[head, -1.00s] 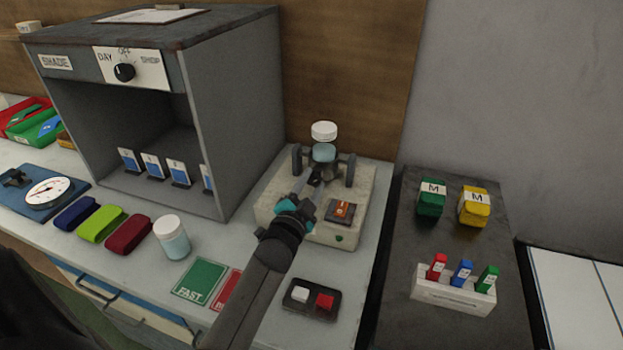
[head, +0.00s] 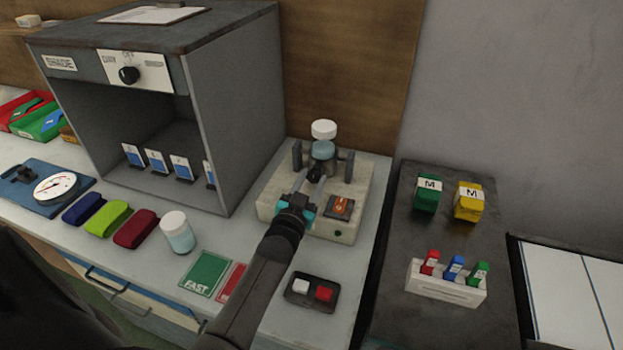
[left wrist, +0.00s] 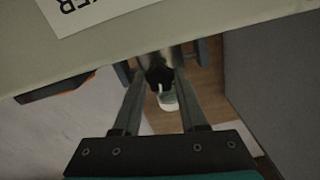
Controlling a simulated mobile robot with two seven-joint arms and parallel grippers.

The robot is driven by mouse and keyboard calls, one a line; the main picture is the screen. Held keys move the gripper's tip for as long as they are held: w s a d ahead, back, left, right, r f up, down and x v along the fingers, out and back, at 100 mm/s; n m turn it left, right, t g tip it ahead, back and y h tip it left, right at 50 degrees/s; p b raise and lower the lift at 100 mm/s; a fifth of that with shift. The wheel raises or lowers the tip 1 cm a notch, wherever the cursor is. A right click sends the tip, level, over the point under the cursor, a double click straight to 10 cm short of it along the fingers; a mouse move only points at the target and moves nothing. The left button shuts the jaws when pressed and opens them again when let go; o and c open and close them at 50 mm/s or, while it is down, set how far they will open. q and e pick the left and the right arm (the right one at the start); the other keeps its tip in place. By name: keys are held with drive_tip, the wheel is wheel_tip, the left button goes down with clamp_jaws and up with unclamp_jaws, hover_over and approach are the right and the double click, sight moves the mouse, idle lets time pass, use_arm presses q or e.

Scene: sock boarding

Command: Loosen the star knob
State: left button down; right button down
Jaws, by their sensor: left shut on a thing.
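The black star knob (head: 314,174) is on the front of a clamp between two dark posts on a pale machine base (head: 270,205). A jar with a white lid (head: 324,130) and blue-green contents sits in the clamp, upright. My left gripper (head: 311,183) is shut on the star knob. The left wrist view shows the dark knob (left wrist: 158,76) between the two fingertips, with part of the jar (left wrist: 168,102) beyond it. The knob is partly hidden by the fingers. My right gripper is not in view.
An orange switch (head: 340,207) sits on the base right of my gripper. A black box with white and red buttons (head: 312,306) lies in front. A second white-lidded jar (head: 177,232) and the grey shade cabinet (head: 235,110) stand to the left.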

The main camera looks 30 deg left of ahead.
use_arm(q)
drive_tip(key=shift+r, duration=0.1)
idle(0.3)
drive_tip(key=shift+c, duration=2.3)
unclamp_jaws()
drive_tip(key=shift+s+d, duration=0.15)
drive_tip(key=shift+s, duration=0.45)
drive_tip(key=p+v, duration=0.2)
drive_tip(key=v, duration=1.2)
